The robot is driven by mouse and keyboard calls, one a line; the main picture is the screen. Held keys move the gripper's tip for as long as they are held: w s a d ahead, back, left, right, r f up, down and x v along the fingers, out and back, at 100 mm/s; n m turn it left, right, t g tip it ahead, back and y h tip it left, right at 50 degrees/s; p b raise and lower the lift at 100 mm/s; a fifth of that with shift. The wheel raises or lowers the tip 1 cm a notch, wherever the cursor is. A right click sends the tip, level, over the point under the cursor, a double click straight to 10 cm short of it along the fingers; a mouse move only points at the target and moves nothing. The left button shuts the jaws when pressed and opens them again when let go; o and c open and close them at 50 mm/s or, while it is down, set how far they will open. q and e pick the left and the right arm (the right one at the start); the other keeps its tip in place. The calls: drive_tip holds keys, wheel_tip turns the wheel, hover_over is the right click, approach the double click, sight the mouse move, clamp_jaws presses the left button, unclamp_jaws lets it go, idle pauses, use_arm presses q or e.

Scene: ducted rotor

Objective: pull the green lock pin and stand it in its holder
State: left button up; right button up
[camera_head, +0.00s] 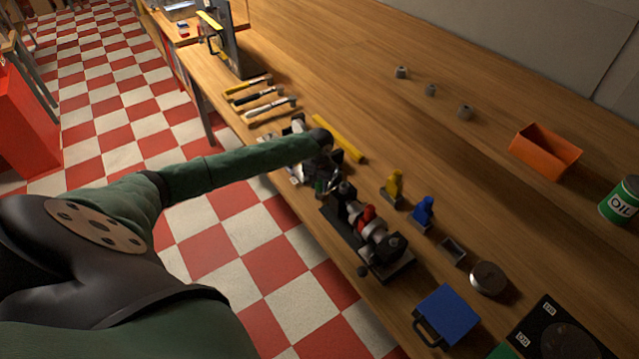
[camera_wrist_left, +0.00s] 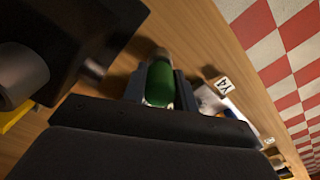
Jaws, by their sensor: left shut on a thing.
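My left gripper (camera_head: 322,178) is beside the left end of the dark rotor fixture (camera_head: 387,243), which has a red part (camera_head: 367,214). It is shut on the green lock pin (camera_wrist_left: 160,83), whose rounded green body shows between the dark fingers in the left wrist view. There, bare wood shows between the pin and the dark fixture (camera_wrist_left: 70,40). The pin is mostly hidden by the gripper in the head view. A small dark open holder (camera_head: 453,250) stands right of the blue piece (camera_head: 423,209) and looks empty. My right gripper is not in view.
A yellow piece (camera_head: 393,184) and the blue one stand upright behind the fixture. A round metal tin (camera_head: 488,279) and a blue box (camera_head: 447,314) lie to the right. An orange bin (camera_head: 545,152) stands farther back. The bench between holder and bin is clear.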

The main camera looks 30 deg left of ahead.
use_arm(q)
drive_tip(key=shift+f, duration=0.6)
drive_tip(key=o, duration=1)
drive_tip(key=shift+f, duration=0.1)
drive_tip(key=shift+o, duration=0.2)
drive_tip(key=shift+r, duration=0.2)
